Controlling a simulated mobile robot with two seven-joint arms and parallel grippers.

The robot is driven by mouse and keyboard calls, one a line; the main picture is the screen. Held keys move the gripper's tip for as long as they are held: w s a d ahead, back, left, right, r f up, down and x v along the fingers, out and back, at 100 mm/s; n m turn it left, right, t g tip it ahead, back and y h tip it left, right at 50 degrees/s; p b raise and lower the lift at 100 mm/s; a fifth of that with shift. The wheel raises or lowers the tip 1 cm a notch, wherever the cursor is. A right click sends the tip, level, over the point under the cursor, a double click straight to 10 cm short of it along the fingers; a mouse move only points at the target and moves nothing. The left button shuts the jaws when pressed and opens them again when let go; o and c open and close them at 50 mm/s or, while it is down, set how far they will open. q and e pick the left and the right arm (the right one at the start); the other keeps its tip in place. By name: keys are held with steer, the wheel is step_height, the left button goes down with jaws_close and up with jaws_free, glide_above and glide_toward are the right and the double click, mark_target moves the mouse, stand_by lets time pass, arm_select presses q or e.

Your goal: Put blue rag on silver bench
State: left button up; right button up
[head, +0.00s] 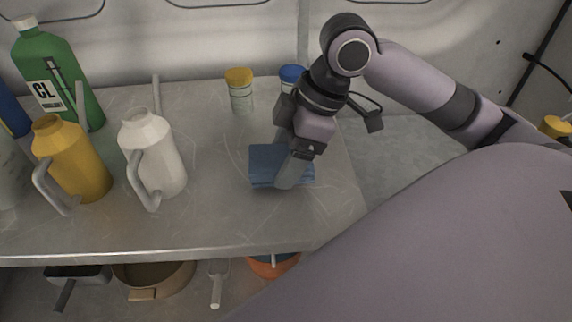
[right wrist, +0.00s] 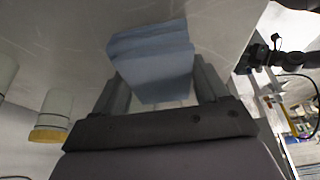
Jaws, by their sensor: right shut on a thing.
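The blue rag (head: 264,165) is a folded stack near the right end of the silver bench (head: 222,215). My right gripper (head: 284,180) comes down over the rag from above and is shut on it. In the right wrist view the rag (right wrist: 152,62) sits between the two fingers (right wrist: 160,95). The rag is at the bench top in the head view; whether it touches the surface or is slightly raised I cannot tell. The fingers hide part of the rag's right side. My left gripper is not in view.
A yellow-lidded jar (head: 240,92) and a blue-lidded jar (head: 291,78) stand behind the rag. A white jug (head: 155,155), a yellow jug (head: 75,160) and a green bottle (head: 62,80) stand to the left. The bench between jug and rag is clear.

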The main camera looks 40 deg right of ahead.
steer(key=shift+f, duration=1.1)
steer(key=o, duration=1)
steer(key=shift+o, duration=0.2)
